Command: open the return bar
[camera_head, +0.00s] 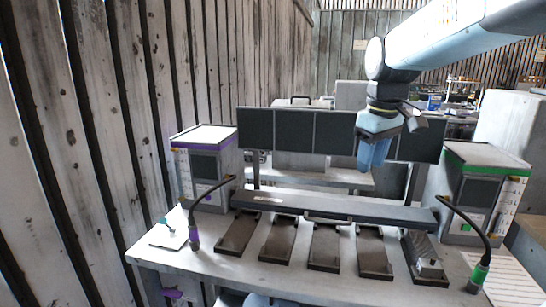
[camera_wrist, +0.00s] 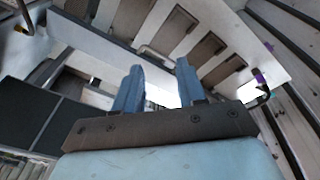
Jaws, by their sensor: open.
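The bar that I take for the return bar (camera_head: 385,213) is a long dark grey beam lying across the table behind a row of dark trays. A small handle (camera_head: 328,219) stands out from its front edge, near the middle. The handle also shows in the wrist view (camera_wrist: 155,55), just beyond my fingertips. My gripper (camera_head: 373,166) is above and behind the bar, to the right of the handle, pointing down. Its two blue fingers (camera_wrist: 157,70) are apart in the wrist view with nothing between them. My gripper does not touch the bar.
Several dark trays (camera_head: 325,248) line the white table (camera_head: 220,266). A purple-topped box (camera_head: 207,137) stands left and a green-topped box (camera_head: 487,155) right, each with a curved black cable in front. Dark panels (camera_head: 284,131) stand behind. A plank wall (camera_head: 85,150) closes the left.

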